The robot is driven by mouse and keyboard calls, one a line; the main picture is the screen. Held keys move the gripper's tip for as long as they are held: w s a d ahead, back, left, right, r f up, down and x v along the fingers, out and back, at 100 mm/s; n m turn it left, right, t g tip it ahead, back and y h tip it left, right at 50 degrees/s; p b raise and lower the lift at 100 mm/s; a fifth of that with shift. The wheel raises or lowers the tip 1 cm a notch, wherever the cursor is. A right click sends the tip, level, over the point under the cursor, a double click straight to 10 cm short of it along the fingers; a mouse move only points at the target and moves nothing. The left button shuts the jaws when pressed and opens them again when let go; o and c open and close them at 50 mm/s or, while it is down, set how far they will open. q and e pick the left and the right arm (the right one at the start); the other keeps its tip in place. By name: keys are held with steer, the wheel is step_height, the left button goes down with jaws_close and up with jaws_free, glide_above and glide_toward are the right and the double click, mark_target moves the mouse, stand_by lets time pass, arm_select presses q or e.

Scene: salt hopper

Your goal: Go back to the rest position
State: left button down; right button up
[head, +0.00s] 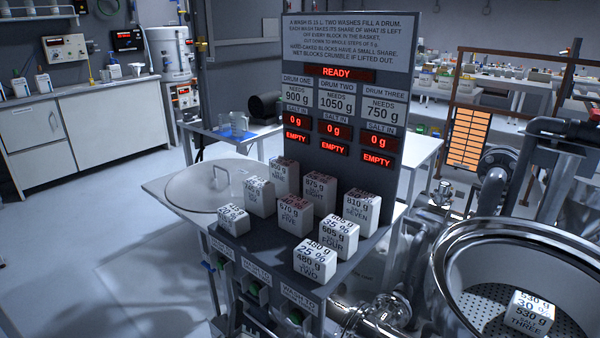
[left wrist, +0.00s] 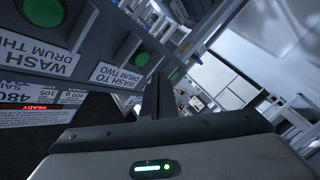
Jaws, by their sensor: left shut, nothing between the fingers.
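In the left wrist view my left gripper (left wrist: 157,92) is shut and empty, in front of the green buttons and labels of the wash panel (left wrist: 115,70). I cannot clearly make it out in the head view. My right gripper is not in view. Several white salt blocks stand on the dark shelf below the board, with block TWO (head: 314,263) at the front, FOUR (head: 339,240) and SEVEN (head: 361,210) behind it, and FIVE (head: 296,214) further left. Block THREE (head: 529,317) lies in the perforated basket (head: 470,300) at the right.
The board (head: 343,110) reads READY, with each drum at 0 g and EMPTY. A round lid (head: 200,188) lies on the table left of the blocks. Pipes and valves (head: 378,312) stand between the stand and the basket. Open floor (head: 130,265) lies at the left.

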arm_select(q)
steer(key=shift+s+a+p, duration=0.6)
steer(key=shift+s+a, duration=1.3)
steer(key=shift+a, duration=0.1)
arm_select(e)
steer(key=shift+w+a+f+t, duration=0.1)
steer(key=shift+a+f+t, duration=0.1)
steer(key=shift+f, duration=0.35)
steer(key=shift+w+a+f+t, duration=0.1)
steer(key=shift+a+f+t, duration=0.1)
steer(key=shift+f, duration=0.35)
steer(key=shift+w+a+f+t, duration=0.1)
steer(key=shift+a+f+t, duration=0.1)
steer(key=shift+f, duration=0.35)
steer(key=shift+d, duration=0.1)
